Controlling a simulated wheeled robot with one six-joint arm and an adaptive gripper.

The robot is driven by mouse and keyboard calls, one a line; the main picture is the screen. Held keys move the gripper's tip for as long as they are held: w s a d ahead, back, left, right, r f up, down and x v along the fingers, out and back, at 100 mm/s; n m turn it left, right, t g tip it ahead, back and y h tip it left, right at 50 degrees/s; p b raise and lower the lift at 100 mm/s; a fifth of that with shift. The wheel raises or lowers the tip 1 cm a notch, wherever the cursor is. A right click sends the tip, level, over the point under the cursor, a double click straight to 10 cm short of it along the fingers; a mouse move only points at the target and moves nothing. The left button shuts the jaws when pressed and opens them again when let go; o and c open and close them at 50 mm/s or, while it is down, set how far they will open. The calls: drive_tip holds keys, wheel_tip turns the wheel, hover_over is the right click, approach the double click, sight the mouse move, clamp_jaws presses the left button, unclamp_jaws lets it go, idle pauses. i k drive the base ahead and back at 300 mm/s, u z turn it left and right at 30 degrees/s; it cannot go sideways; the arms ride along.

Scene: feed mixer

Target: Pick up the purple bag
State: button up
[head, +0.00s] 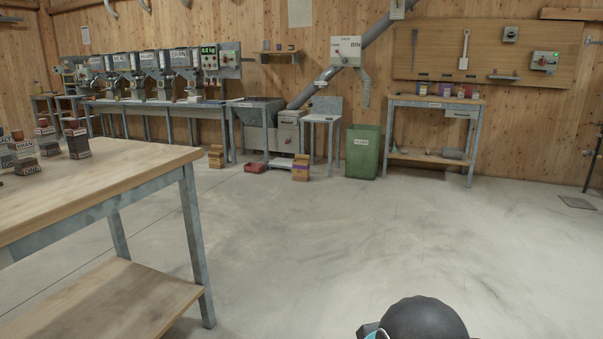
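Several small packs stand in a row on the workbench (479,101) at the far right wall. On the floor in the middle distance, a brown pack (300,168) has a purplish band. Only a dark rounded part of my own arm shows at the bottom edge. My gripper is not in view, and nothing shows whether it holds anything.
A wooden table (120,172) with dark labelled packs stands close on the left. A green bin (363,152) stands left of the far workbench. A red tray (255,168) lies on the floor. The concrete floor in the middle and right is clear.

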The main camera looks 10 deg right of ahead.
sight(300, 165)
drive_tip(key=z, duration=0.45)
drive_tip(key=k, duration=0.55)
drive_tip(key=z, duration=0.4)
drive_tip(key=i, duration=0.85)
drive_tip(key=u, duration=0.85)
drive_tip(key=i, duration=2.15)
drive_tip(key=u, duration=0.55)
drive_tip(key=i, duration=2.5)
drive_tip(key=z, duration=0.4)
drive_tip(key=i, duration=2.25)
drive_tip(key=z, duration=0.95)
drive_tip(key=i, duration=1.25)
drive_tip(key=z, duration=0.35)
